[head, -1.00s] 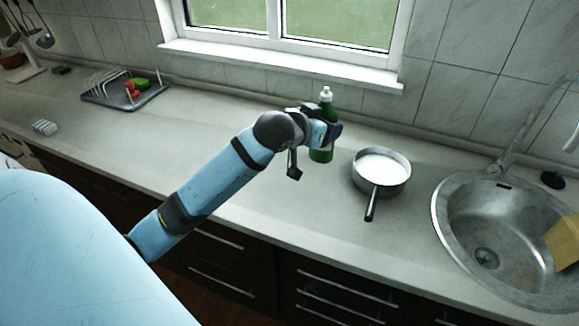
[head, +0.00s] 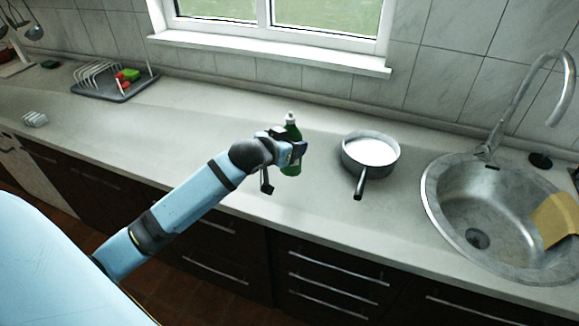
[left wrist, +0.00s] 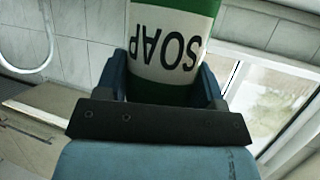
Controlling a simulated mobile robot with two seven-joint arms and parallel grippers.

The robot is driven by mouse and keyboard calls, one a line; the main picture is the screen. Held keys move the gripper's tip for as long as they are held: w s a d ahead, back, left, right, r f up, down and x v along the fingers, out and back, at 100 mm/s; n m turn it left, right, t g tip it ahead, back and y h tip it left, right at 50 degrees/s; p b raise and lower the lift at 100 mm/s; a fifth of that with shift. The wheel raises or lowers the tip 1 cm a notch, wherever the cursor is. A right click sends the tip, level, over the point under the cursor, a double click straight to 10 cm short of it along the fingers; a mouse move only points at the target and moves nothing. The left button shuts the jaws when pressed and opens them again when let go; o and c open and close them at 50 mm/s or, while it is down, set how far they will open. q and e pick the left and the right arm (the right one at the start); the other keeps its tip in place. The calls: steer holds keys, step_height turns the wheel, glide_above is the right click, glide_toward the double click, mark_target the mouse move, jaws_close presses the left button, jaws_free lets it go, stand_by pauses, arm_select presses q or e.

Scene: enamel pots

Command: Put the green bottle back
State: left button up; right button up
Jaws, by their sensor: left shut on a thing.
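The green bottle (head: 291,130) has a white cap and stands upright at the counter, left of the pot. I cannot tell whether its base touches the counter. My left gripper (head: 291,149) is shut around its middle and hides part of it. In the left wrist view the bottle (left wrist: 172,48) shows a white label reading SOAP, upside down, between the fingers of my left gripper (left wrist: 168,80). My right gripper is not in view.
A pot (head: 370,153) of white contents stands right of the bottle, handle toward the front edge. A sink (head: 440,215) with a tap (head: 555,95) and yellow cloth (head: 556,222) is farther right. A dish rack (head: 115,82) stands at left. The counter between is clear.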

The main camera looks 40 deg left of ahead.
arm_select(q)
step_height(320, 180, down, 7)
steer(key=shift+f, duration=0.2)
stand_by(0.4)
steer(key=o, duration=1.1)
steer(key=shift+f, duration=0.15)
steer(key=v, duration=1.1)
steer(key=s+d+f+m+g+h, duration=0.1)
steer(key=s+d+f, duration=0.7)
steer(key=d+f, duration=0.1)
steer(key=s+d+f+m+g+h, duration=0.1)
steer(key=s+d+f+h, duration=0.1)
steer(key=s+d+f, duration=0.6)
step_height(320, 180, down, 4)
steer(key=shift+s+d+f+m, duration=0.1)
steer(key=shift+s+d+m, duration=0.2)
steer(key=shift+s+d, duration=0.1)
